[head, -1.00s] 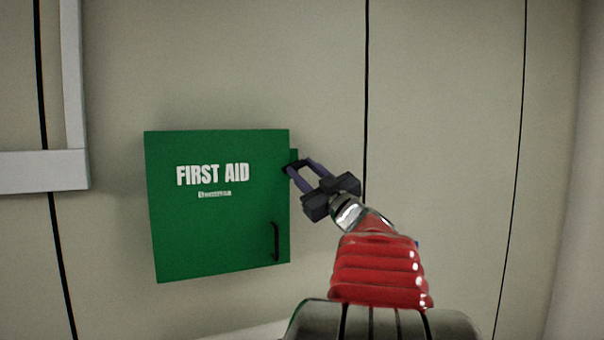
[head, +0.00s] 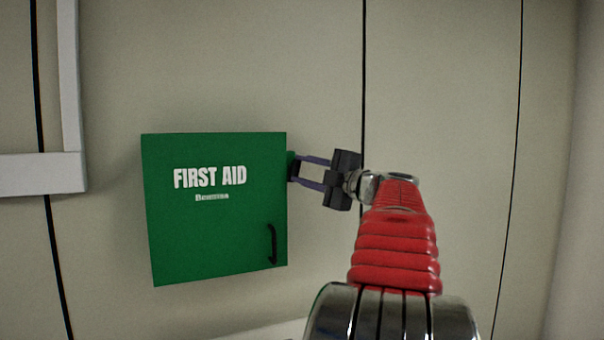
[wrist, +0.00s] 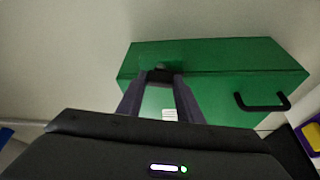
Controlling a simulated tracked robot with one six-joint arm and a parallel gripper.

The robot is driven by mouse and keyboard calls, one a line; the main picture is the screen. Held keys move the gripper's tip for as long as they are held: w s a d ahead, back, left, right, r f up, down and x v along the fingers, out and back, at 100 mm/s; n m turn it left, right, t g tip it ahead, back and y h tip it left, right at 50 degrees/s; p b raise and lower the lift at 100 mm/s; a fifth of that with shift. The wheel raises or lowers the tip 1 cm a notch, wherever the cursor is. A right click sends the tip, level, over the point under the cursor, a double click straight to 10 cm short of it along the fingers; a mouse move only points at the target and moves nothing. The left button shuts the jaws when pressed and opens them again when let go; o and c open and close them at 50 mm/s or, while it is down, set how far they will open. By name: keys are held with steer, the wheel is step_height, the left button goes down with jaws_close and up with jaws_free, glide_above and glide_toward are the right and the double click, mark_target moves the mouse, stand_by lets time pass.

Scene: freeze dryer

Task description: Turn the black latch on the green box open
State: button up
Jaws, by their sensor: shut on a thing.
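The green box (head: 215,235), marked FIRST AID, is mounted on the wall left of my arm, its door closed against the body. My gripper (head: 294,168) reaches in from the right, nearly level, with its fingertips at the box's upper right edge. It is shut on the black latch, which is small and mostly hidden by the fingertips in the head view. In the wrist view the black latch (wrist: 160,76) shows between the two purple fingertips (wrist: 163,80), against the green box (wrist: 225,60). How far the latch is turned is hard to tell.
A black handle (head: 273,244) sits on the lower right of the box front, below my gripper. A pale frame (head: 40,173) is on the wall at the left. The panelled wall (head: 440,90) right of the box is clear.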

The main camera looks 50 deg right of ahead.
steer(key=shift+w+a+r+n+g, duration=0.15)
steer(key=shift+n+g, duration=0.35)
steer(key=shift+n, duration=0.8)
steer(key=shift+y, duration=0.3)
steer(key=o, duration=1.1)
steer(key=s, duration=0.4)
steer(key=s+a, duration=0.1)
steer(key=s, duration=0.8)
steer(key=shift+s+a, duration=0.35)
steer(key=shift+a, duration=0.05)
